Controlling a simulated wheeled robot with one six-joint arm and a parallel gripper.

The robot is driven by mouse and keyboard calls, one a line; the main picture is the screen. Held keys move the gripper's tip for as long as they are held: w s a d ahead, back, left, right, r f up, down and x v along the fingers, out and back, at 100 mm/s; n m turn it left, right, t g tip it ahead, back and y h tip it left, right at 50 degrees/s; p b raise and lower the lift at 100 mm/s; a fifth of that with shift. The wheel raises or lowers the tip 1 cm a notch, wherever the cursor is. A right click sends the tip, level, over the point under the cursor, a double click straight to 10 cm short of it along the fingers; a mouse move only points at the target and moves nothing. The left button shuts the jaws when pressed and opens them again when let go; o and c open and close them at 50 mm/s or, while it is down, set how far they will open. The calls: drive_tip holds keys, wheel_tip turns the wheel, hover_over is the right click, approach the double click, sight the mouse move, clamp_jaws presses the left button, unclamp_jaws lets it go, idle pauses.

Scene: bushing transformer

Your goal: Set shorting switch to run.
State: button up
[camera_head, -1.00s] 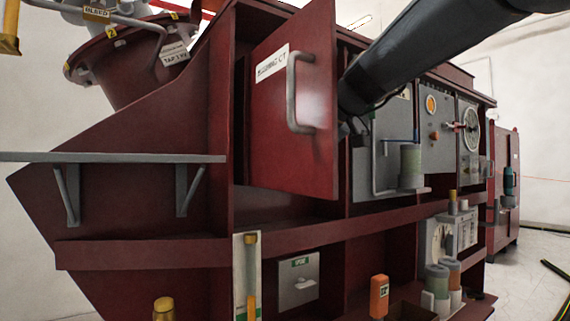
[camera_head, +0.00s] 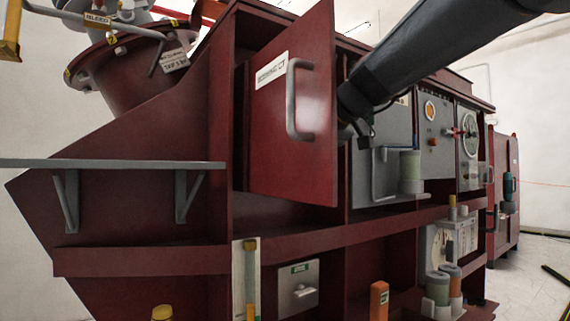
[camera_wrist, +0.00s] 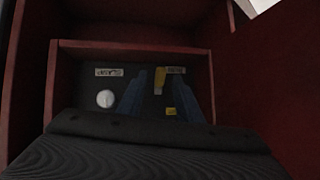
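A dark panel (camera_wrist: 90,88) shows at the back of a red-walled compartment in the wrist view. It bears a small yellow lever (camera_wrist: 160,80), a yellow block (camera_wrist: 171,111) below it, and a pale round part (camera_wrist: 105,98) on the left. Two pale and yellow labels sit along its top, too small to read. Which part is the shorting switch I cannot tell for sure. Two dark blue fingers of my gripper (camera_wrist: 160,98) stand apart on either side of the yellow lever, apparently not touching it. In the head view my gripper is hidden behind the open door.
The red door (camera_head: 295,110) with a "BUSHING CT" label and grey handle stands open beside my arm. Grey panels with gauges (camera_head: 430,110) lie to the right. Red compartment walls (camera_wrist: 255,90) close in around my gripper. A grey shelf (camera_head: 110,163) juts out at left.

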drive_tip(key=v, duration=0.6)
drive_tip(key=shift+s+d+r, duration=0.1)
drive_tip(key=shift+r, duration=0.1)
